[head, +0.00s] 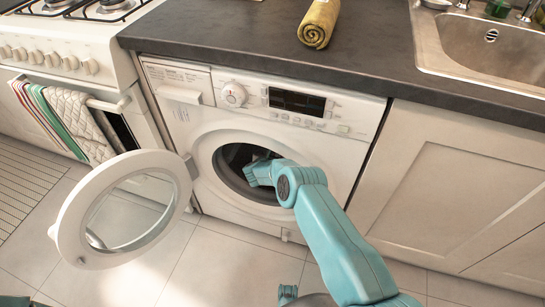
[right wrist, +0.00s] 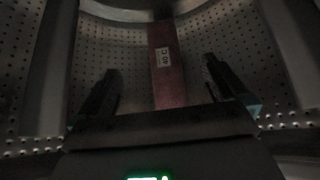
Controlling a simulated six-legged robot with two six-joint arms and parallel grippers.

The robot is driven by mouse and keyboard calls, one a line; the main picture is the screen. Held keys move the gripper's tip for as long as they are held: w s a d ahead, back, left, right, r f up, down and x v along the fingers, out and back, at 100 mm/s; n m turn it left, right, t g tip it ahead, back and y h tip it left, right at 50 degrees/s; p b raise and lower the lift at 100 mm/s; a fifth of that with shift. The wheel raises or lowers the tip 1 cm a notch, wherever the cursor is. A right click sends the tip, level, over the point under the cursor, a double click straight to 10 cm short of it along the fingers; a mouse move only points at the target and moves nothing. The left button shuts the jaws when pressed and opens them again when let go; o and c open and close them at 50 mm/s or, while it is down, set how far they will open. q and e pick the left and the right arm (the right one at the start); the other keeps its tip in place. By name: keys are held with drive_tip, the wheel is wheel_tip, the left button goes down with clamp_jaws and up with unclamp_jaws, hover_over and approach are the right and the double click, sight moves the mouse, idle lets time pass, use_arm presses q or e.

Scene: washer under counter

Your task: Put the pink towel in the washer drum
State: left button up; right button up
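The washer (head: 212,120) stands under the counter with its round door (head: 75,215) swung wide open to the left. My right gripper (head: 252,176) reaches through the round opening into the drum (head: 236,160). In the right wrist view the perforated drum wall (right wrist: 95,50) surrounds my right gripper (right wrist: 165,88). The pink towel (right wrist: 168,75), dark in this light and with a small white label, lies in the drum. It shows between the two spread fingers, with a gap on each side. The towel is hidden in the head view. My left gripper does not show.
A rolled yellow towel (head: 318,24) lies on the dark counter (head: 230,35) above the washer. A sink (head: 485,45) is at the right. A stove (head: 65,45) with hanging cloths (head: 75,122) is at the left. The open door takes up floor space at the left.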

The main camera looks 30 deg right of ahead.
drive_tip(key=p+v, duration=0.5)
drive_tip(key=v, duration=0.7)
drive_tip(key=s+a+f+m+g+y, duration=0.3)
drive_tip(key=s, duration=0.5)
drive_tip(key=s+a+f+m+g+y, duration=0.2)
drive_tip(key=s+a+f+m+g, duration=0.15)
drive_tip(key=s, duration=0.35)
drive_tip(key=s+a+r+m+g+y, duration=0.25)
drive_tip(key=s+a+m+y, duration=0.3)
drive_tip(key=s+a, duration=0.4)
drive_tip(key=s+a+r+m+t+y, duration=0.1)
drive_tip(key=s+a+r+m, duration=0.2)
drive_tip(key=m, duration=0.5)
drive_tip(key=s+a+r+m+t+y, duration=0.1)
drive_tip(key=s+r+m, duration=0.2)
drive_tip(key=s+m, duration=0.4)
wheel_tip(320, 180, up, 20)
drive_tip(key=w+m+p, duration=0.1)
drive_tip(key=p, duration=1.8)
drive_tip(key=shift+w+d+f, duration=0.15)
drive_tip(key=shift+w+f, duration=0.05)
drive_tip(key=shift+w, duration=0.1)
